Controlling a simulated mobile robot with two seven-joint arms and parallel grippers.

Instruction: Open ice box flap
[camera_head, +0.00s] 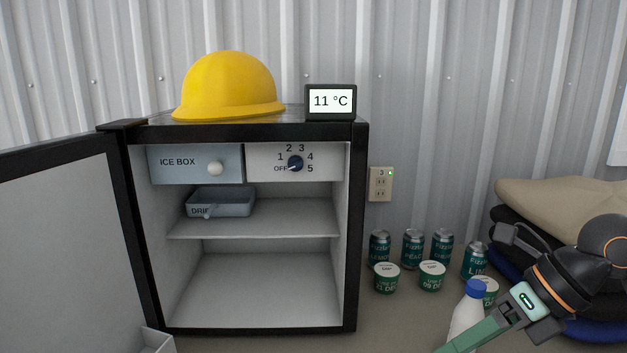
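The ice box flap (180,164) is a pale blue panel marked "ICE BOX" at the upper left inside the small fridge (358,250). It looks closed, flush beside the dial panel. A round white knob (215,168) sits on its right part. The fridge door (60,250) stands wide open to the left. My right gripper (482,334) shows at the lower right, well away from the flap, with green fingers pointing down and left. Its fingertips are cut off by the bottom edge, so its opening is hidden. My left gripper is not in view.
A blue-grey drip tray (235,206) sits on the shelf below the flap. A dial (295,163) points near OFF. A yellow hard hat (228,85) and an 11 °C display (331,101) stand on top. Cans (412,248), tubs and a blue-capped bottle (466,312) stand right.

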